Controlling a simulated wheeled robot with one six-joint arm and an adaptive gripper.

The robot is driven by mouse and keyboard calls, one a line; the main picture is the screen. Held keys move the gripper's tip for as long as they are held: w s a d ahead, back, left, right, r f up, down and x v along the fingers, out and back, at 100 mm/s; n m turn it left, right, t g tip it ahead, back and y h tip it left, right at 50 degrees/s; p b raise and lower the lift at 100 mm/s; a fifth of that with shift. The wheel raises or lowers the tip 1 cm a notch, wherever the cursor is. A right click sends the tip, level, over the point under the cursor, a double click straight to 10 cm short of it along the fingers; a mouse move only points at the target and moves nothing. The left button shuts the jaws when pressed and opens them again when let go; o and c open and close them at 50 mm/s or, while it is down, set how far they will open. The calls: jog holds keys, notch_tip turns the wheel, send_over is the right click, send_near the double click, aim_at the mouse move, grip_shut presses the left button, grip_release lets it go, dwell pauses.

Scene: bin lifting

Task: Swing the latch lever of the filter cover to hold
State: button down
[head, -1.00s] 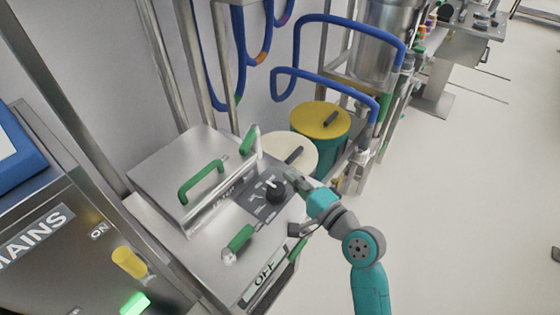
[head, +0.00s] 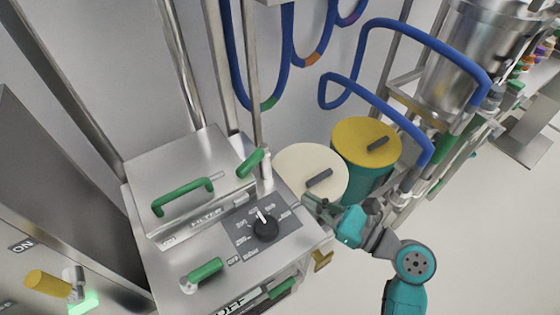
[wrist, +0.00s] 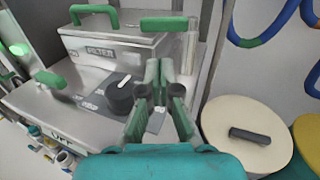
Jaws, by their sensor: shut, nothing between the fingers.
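The filter cover (head: 180,165) is a steel lid marked FILTER with a green handle (head: 183,195), and it lies closed on the cabinet. A green lever (head: 250,162) sits at its right end beside a steel post; it also shows in the wrist view (wrist: 163,23). A second green lever (head: 205,270) is on the cabinet top in front of the cover. I cannot tell for sure which lever is the latch. My gripper (head: 313,208) is shut and empty, right of the dial panel and apart from both levers. Its fingers also show in the wrist view (wrist: 160,80).
A black dial (head: 265,228) stands on the panel between the cover and my gripper. A cream-lidded drum (head: 305,165) and a yellow-lidded drum (head: 365,138) stand behind my gripper. Blue hoses (head: 400,90) hang behind. Open floor lies to the right.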

aim_at(249, 169)
jog(key=x, duration=1.4)
jog(key=shift+w+a, duration=0.15)
jog(key=shift+a, duration=0.55)
jog(key=shift+w+a, duration=0.15)
jog(key=shift+a, duration=0.55)
jog(key=v, duration=1.2)
